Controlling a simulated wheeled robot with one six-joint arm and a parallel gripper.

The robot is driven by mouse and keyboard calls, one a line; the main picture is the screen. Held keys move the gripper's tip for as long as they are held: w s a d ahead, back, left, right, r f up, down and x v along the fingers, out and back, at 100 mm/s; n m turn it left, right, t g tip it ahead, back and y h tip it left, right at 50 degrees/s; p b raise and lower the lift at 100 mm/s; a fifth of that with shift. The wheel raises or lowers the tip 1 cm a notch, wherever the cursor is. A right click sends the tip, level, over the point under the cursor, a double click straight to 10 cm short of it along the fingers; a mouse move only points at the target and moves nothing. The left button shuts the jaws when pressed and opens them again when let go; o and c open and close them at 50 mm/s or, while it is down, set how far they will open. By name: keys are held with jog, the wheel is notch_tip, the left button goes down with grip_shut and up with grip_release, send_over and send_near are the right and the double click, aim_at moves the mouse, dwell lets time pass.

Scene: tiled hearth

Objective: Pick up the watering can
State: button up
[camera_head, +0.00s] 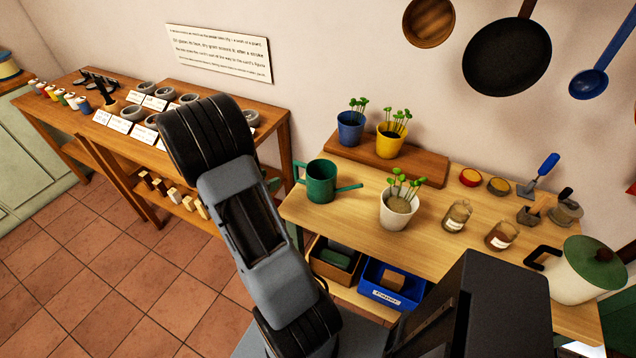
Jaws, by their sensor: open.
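The green watering can (321,184) stands upright on the left part of the wooden bench (440,232). Its handle is on the left, and its spout points right toward the white pot of seedlings (397,212). The can is largely unobstructed in the head view. My arm rises from the bottom edge, left of the can, and does not touch it. My gripper does not show in this view.
A raised board (425,166) with blue and yellow seedling pots is behind the can. Jars, a trowel (538,175) and a green-lidded white pot (585,270) are to the right. Bins (390,288) sit below. A long display table (70,122) is left.

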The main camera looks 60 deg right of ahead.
aim_at(297, 177)
jog(key=x, duration=0.7)
jog(key=shift+s, duration=0.3)
jog(key=shift+p+x, duration=0.9)
jog(key=shift+x, duration=2.3)
jog(key=shift+f, duration=0.1)
jog(key=shift+c, duration=0.4)
grip_shut()
